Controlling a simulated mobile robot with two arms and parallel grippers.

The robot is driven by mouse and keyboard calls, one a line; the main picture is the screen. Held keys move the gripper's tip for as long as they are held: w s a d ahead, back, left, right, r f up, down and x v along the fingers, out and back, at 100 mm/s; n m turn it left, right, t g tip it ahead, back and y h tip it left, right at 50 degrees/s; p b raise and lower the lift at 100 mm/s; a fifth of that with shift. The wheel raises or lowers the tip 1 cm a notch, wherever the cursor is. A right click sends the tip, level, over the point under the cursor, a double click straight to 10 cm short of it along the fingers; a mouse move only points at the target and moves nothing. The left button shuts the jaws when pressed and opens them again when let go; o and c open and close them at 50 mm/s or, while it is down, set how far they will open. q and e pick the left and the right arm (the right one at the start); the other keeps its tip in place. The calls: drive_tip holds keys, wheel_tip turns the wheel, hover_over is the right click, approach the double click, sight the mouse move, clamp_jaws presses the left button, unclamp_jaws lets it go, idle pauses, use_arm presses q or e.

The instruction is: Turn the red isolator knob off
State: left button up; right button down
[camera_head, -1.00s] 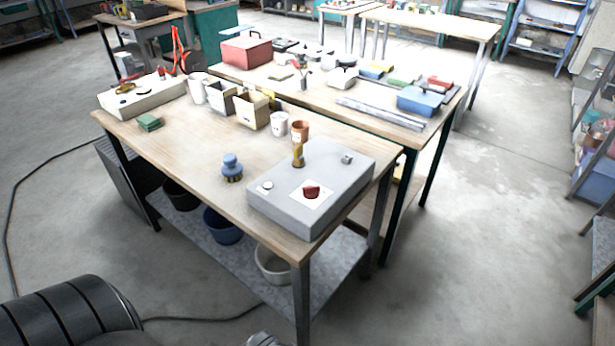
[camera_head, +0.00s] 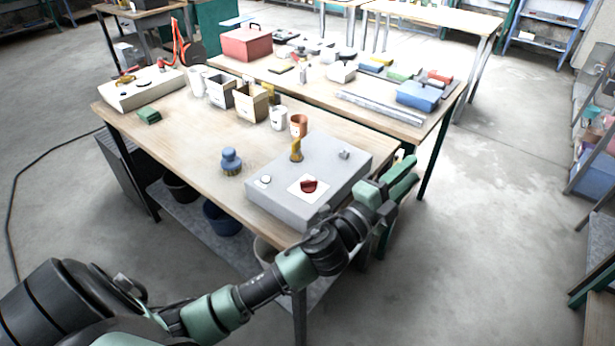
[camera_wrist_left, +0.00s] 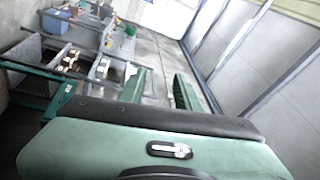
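The red isolator knob (camera_head: 309,186) sits on a white square plate on top of the grey box (camera_head: 270,206), at the near right corner of the wooden table. My left gripper (camera_head: 408,172) is right of the box, beyond the table's right edge, pointing away from the knob. Its green fingers are apart with nothing between them; they also show in the left wrist view (camera_wrist_left: 160,88). The knob is not seen in the wrist view. My right gripper is not in view.
The grey box also bears a yellow-brown lever (camera_head: 296,152), a white button (camera_head: 265,180) and a small metal switch (camera_head: 344,154). A blue knobbed object (camera_head: 231,161) stands left of it. An orange cup (camera_head: 298,124) and white cup (camera_head: 279,118) stand behind.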

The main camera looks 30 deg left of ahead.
use_arm(q)
drive_tip(key=w+d+r+m+g+h, duration=0.1)
drive_tip(key=d+r+m+g+h, duration=0.15)
drive_tip(key=d+m+h, duration=0.45)
drive_tip(key=m+g+y, duration=1.2)
drive_tip(key=m+g, duration=0.5)
drive_tip(key=m, duration=0.3)
hover_over(308, 181)
drive_tip(key=f, duration=0.9)
drive_tip(key=shift+w+d+f, duration=0.1)
drive_tip(key=shift+d+f, duration=0.1)
drive_tip(key=shift+f, duration=0.15)
drive_tip(key=shift+a+f+n, duration=0.15)
drive_tip(key=shift+a+n, duration=0.15)
wheel_tip(308, 181, down, 6)
drive_tip(key=shift+p, duration=1.25)
drive_tip(key=shift+d+f, duration=0.1)
drive_tip(key=shift+f, duration=0.5)
